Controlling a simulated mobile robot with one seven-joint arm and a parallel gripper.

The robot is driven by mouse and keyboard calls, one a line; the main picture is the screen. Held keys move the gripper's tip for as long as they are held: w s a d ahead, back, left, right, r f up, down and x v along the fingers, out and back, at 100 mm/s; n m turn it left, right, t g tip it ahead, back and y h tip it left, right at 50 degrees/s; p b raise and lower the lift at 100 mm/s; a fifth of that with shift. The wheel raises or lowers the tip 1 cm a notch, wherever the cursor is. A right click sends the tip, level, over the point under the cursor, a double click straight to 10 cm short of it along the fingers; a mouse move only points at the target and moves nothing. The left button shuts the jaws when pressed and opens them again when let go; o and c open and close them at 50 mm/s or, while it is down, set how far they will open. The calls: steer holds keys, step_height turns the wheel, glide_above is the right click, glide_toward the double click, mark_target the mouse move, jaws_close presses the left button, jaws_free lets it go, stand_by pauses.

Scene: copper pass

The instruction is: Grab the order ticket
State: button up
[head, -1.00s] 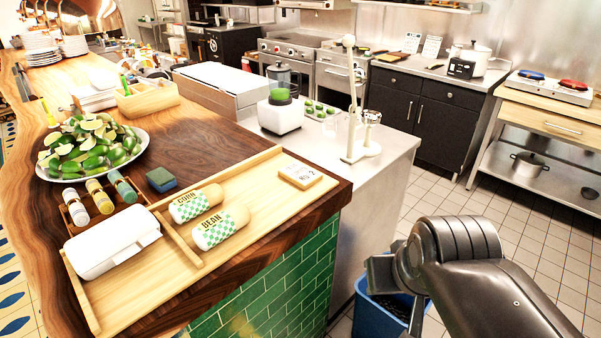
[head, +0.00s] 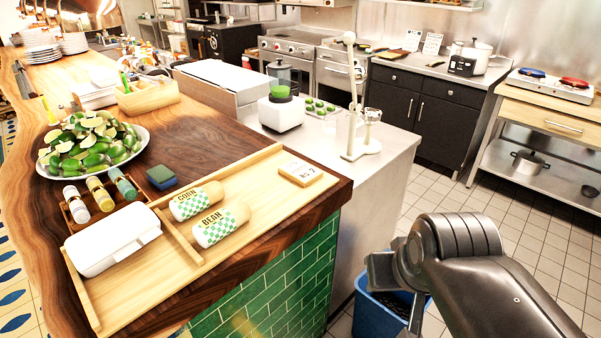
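The order ticket (head: 300,171) is a small pale card on a wooden block with dark writing that I read only in part. It lies flat near the right end of a long wooden tray (head: 240,238) on the counter. My dark arm reaches in from the lower right, over the floor beside the counter. It is apart from the ticket and to its lower right. The fingers of my gripper do not show clearly, so its opening is hidden.
Wrapped rolls marked CORN (head: 196,201) and BEAN (head: 221,224) lie left of the ticket, with a white box (head: 112,239) beyond. A sponge (head: 161,177), limes (head: 90,150) and a blender (head: 281,110) stand behind. A blue bin (head: 372,316) stands below my arm.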

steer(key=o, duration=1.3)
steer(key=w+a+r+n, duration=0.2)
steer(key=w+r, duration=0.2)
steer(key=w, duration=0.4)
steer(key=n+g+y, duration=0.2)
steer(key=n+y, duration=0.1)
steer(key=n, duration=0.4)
glide_above(301, 170)
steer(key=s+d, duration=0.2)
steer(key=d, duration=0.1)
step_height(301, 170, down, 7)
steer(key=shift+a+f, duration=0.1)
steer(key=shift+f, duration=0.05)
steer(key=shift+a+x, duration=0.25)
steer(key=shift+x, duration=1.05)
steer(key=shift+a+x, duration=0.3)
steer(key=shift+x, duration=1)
